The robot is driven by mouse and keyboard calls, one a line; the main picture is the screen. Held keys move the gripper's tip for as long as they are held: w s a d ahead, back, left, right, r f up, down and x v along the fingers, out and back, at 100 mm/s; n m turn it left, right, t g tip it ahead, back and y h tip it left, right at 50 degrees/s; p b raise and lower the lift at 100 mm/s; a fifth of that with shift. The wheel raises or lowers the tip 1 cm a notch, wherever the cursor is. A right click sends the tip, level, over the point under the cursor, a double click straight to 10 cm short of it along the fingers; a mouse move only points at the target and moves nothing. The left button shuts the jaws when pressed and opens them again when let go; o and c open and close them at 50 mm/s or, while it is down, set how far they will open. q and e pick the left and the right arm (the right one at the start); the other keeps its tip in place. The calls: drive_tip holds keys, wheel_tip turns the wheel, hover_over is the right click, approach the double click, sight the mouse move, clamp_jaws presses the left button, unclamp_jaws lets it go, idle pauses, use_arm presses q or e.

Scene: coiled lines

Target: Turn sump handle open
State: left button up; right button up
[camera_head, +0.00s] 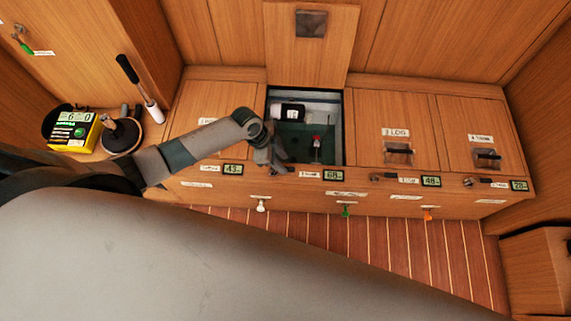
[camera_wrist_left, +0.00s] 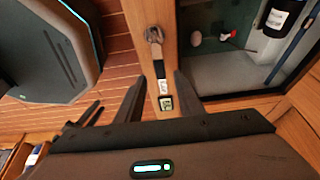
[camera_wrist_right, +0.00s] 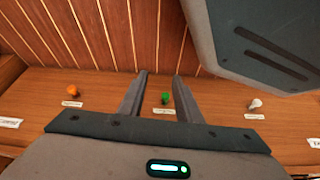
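In the left wrist view, a turning handle with a grey metal hub (camera_wrist_left: 153,36) and a dark lever (camera_wrist_left: 159,68) sits on the bench front. The lever lies along the front toward a small white label, too small to read, so I cannot confirm it says sump. My left gripper (camera_wrist_left: 160,80) is open and empty, its fingers on either side of the lever's line; contact is not clear. In the head view, this gripper (camera_head: 277,160) is over the bench front, partly hiding the handle. My right gripper (camera_wrist_right: 161,80) is open and empty, facing a green knob (camera_wrist_right: 166,98).
An open locker (camera_head: 337,150) with a raised lid (camera_head: 310,60) stands behind the handle; a bottle (camera_wrist_left: 284,15) is inside. Similar handles (camera_head: 385,178) (camera_head: 478,182) sit farther right. White (camera_head: 261,205) and orange (camera_head: 427,214) knobs project below.

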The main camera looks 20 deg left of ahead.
sight(289, 169)
use_arm(q)
drive_tip(key=shift+x, duration=1.8)
clamp_jaws()
